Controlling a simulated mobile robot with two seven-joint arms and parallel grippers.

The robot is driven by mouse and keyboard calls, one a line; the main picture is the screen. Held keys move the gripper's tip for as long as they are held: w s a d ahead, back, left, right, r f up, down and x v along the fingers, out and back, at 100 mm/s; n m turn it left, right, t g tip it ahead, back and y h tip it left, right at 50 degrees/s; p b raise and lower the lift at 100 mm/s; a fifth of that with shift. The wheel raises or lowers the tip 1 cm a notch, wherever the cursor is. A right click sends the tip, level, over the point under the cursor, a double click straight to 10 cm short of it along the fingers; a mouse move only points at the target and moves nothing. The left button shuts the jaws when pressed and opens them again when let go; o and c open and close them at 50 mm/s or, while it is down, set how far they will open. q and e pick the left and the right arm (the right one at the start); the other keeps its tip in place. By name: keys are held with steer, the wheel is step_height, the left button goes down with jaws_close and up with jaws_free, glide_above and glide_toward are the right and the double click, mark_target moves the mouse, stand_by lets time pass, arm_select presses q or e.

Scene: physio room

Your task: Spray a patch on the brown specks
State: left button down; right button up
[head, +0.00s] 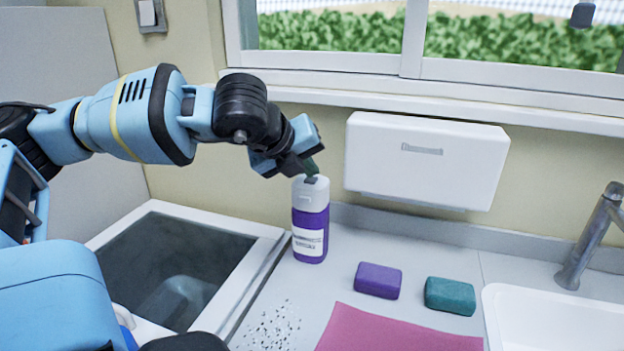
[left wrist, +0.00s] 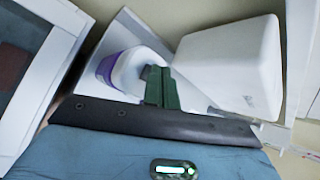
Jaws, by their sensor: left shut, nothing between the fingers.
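A purple bottle with a white top and a white label (head: 310,232) stands upright on the counter, right of the sunken basin. My left gripper (head: 310,168) is shut and empty, pointing down at the bottle's top. Its fingertips are at or just above the small dark piece on the cap; I cannot tell if they touch. In the left wrist view the shut green fingers (left wrist: 160,88) lie across the white top of the bottle (left wrist: 128,72). Dark specks (head: 270,326) are scattered on the counter in front of the bottle. My right gripper is not in view.
A purple sponge-like block (head: 378,280) and a teal one (head: 450,295) lie right of the bottle. A pink cloth (head: 390,332) lies in front of them. A white dispenser (head: 425,160) hangs behind. A sink (head: 550,320) with a tap (head: 588,238) is at right; a dark basin (head: 175,260) at left.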

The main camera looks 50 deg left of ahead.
mark_target(308, 184)
arm_select(q)
steer(key=shift+f, duration=0.15)
stand_by(0.4)
steer(key=shift+r+b, duration=0.35)
steer(key=shift+r, duration=0.25)
step_height(308, 184, up, 6)
steer(key=shift+p, duration=0.4)
stand_by(0.4)
stand_by(0.8)
